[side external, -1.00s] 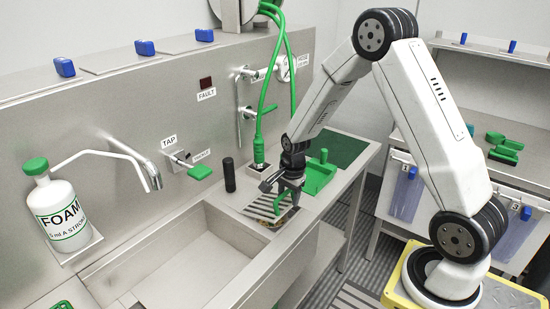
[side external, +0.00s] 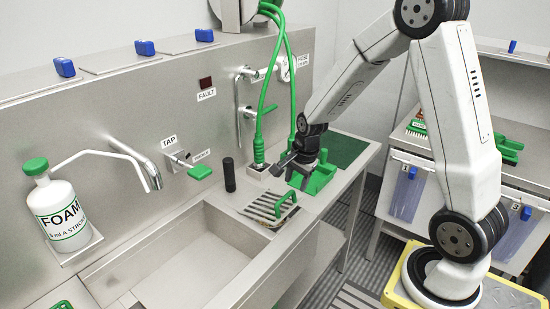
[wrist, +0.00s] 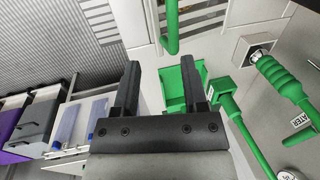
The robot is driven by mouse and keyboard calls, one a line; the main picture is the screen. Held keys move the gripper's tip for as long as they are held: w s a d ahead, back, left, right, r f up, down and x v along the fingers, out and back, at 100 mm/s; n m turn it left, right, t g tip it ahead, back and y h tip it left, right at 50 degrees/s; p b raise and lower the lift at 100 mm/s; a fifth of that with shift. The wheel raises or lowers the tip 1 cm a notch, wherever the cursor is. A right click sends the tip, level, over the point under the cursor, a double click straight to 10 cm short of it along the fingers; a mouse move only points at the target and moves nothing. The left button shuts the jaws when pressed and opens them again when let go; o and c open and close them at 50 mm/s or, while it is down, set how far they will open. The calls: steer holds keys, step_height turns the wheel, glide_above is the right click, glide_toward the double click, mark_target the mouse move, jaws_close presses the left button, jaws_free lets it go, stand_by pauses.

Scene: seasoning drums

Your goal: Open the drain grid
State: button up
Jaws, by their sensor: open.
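The drain grid (side external: 257,208) is a slatted metal plate in the counter, right of the sink basin. It looks flat, and its green loop handle (side external: 287,203) stands up from it. In the wrist view the handle (wrist: 171,27) shows at the top, beyond my fingertips, with slats (wrist: 205,22) beside it. My gripper (side external: 289,172) is above and behind the grid, near the green tray. Its two dark fingers (wrist: 160,68) are apart with nothing between them, and clear of the handle.
A green tray (side external: 320,177) and the green hose fitting (side external: 258,152) stand close to my gripper. A black cylinder (side external: 229,175) stands left of the grid. The sink basin (side external: 170,262) is empty. Green hoses (side external: 266,95) hang behind.

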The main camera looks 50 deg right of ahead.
steer(key=s+a+r+n, duration=0.2)
steer(key=s+a+n, duration=0.6)
steer(key=n, duration=0.6)
steer(key=shift+a+r, duration=0.2)
steer(key=shift+a, duration=0.7)
steer(key=shift+w, duration=0.1)
steer(key=c, duration=0.6)
steer(key=shift+f, duration=0.1)
jaws_close()
steer(key=d+f+m+t, duration=0.1)
steer(key=d+m, duration=0.4)
steer(key=m, duration=1.1)
steer(key=w+d+f+m+t, duration=0.1)
steer(key=d+m, duration=0.4)
steer(key=m, duration=1.1)
steer(key=shift+w+f+t, duration=0.15)
steer(key=shift+f+t, duration=0.35)
steer(key=shift+f, duration=0.2)
